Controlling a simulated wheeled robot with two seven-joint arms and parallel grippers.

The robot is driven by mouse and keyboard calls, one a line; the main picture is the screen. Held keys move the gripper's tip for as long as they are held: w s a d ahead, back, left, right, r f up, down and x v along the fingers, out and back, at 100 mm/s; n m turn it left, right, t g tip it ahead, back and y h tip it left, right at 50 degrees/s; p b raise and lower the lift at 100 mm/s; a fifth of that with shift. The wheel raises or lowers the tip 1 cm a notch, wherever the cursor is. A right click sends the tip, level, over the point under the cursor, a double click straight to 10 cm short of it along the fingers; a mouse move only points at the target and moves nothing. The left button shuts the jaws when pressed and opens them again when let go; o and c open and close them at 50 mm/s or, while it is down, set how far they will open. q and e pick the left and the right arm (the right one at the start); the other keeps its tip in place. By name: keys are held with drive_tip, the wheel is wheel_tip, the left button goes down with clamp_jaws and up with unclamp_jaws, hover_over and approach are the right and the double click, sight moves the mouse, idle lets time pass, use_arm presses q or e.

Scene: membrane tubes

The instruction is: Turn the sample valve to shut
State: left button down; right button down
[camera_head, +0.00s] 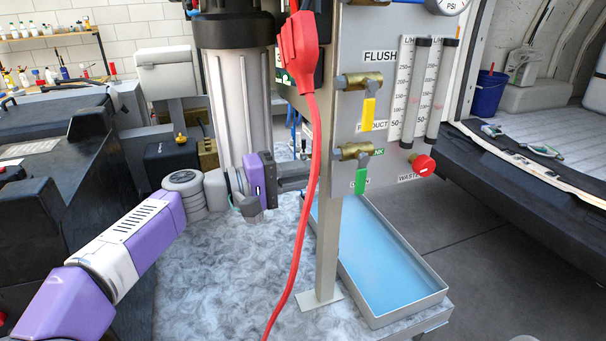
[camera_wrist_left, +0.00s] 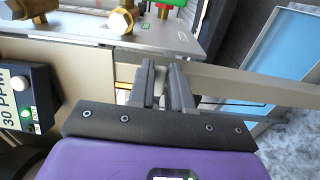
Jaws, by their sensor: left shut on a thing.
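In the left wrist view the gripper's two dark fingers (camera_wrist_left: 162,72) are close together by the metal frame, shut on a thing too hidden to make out. I cannot pick out a valve marked as the sample valve. The panel has a brass valve with a yellow handle (camera_head: 368,113) and one with a green handle (camera_head: 361,180), both handles hanging down. My right gripper is not in view.
A red cable (camera_head: 306,200) hangs in front of the post. A red knob (camera_head: 423,165) sticks out at the panel's lower right. A blue-floored tray (camera_head: 437,296) lies below the panel. The clear filter housing (camera_head: 240,110) stands above my left wrist.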

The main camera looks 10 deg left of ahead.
use_arm(q)
drive_tip(key=c, duration=1)
unclamp_jaws()
drive_tip(key=shift+c, duration=0.2)
drive_tip(key=v, duration=0.7)
drive_tip(key=shift+s+a+p, duration=0.2)
drive_tip(key=shift+a+p, duration=0.05)
drive_tip(key=shift+p, duration=0.15)
